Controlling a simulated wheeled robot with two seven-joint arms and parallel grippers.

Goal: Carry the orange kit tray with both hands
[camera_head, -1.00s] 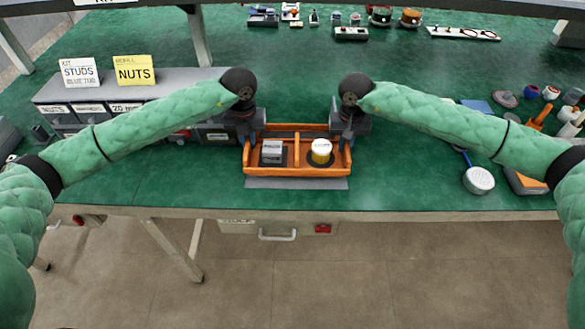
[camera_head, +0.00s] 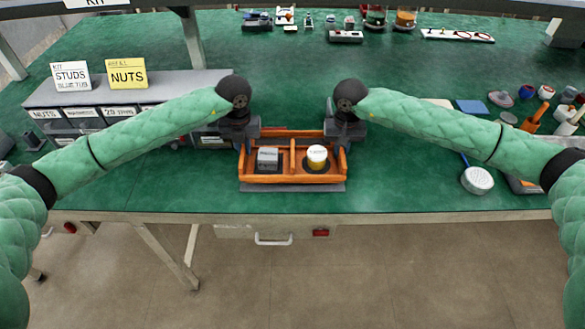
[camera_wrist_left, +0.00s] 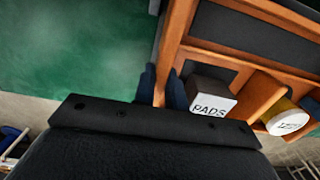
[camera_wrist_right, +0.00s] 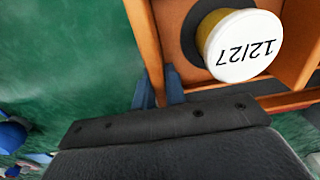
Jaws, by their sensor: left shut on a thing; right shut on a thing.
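The orange kit tray (camera_head: 293,179) is in the middle of the head view near the table's front edge, over a dark grey mat (camera_head: 292,188). I cannot tell whether it touches the mat. A grey box marked PADS (camera_wrist_left: 210,98) sits in the left one; a yellow jar with a white lid (camera_head: 317,157) sits in the right one and shows in the right wrist view (camera_wrist_right: 240,45). My left gripper (camera_head: 243,145) is shut on the tray's left end wall. My right gripper (camera_head: 343,145) is shut on its right end wall.
A grey bin unit with a STUDS sign (camera_head: 71,75) and a NUTS sign (camera_head: 127,73) stands on the left. A white round strainer-like tool (camera_head: 477,180) lies on the right. Several small items line the back. The green table (camera_head: 300,90) is clear behind the tray.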

